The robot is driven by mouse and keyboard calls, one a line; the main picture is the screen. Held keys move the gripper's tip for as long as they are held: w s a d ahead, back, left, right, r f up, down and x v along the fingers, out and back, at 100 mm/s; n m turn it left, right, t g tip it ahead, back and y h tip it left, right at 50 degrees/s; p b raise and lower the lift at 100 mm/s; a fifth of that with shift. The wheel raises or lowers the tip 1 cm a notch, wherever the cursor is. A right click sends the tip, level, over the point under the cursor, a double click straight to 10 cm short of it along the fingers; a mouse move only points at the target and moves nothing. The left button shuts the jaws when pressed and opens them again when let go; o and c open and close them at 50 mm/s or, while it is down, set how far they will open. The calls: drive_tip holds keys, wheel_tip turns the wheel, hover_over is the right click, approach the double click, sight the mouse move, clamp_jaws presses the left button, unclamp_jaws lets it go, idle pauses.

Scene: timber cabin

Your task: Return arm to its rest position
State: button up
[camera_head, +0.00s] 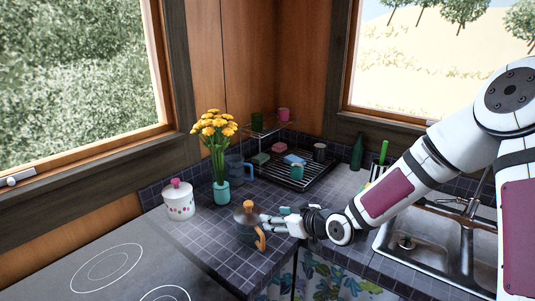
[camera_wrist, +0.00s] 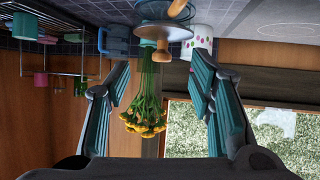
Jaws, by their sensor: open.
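My arm reaches in from the right in the head view. My gripper (camera_head: 276,222) is over the tiled counter (camera_head: 206,243), just right of a grey pot with a wooden knob and handle (camera_head: 247,222). In the wrist view, which is upside down, my gripper (camera_wrist: 163,82) is open, with its teal-padded fingers spread apart and nothing held between them. The pot's lid and knob (camera_wrist: 166,32) show beyond the fingertips, near the top edge. I cannot tell whether a finger touches the pot.
A teal vase with yellow flowers (camera_head: 222,190), a dotted white jar (camera_head: 179,199) and a blue jug (camera_head: 236,172) stand behind the pot. A dish rack (camera_head: 309,179) is at the back. The sink (camera_head: 435,247) is at right, the hob (camera_head: 96,268) at left.

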drive_tip(key=s+d+r+m+g+h, duration=0.2)
drive_tip(key=s+d+r+m+h, duration=0.2)
drive_tip(key=s+d+r+h, duration=0.75)
drive_tip(key=s+d+r+m+y, duration=0.1)
drive_tip(key=s+r, duration=0.2)
drive_tip(key=s, duration=0.4)
drive_tip(key=s+d+r+m+g+y, duration=0.1)
drive_tip(key=s+r+m, duration=0.1)
drive_tip(key=s, duration=0.6)
drive_tip(key=s+d+r+m+g+y, duration=0.1)
drive_tip(key=s+d+r, duration=0.1)
drive_tip(key=s+r, duration=0.3)
drive_tip(key=s, duration=0.3)
drive_tip(key=shift+m, duration=0.4)
drive_tip(key=shift+y, duration=0.25)
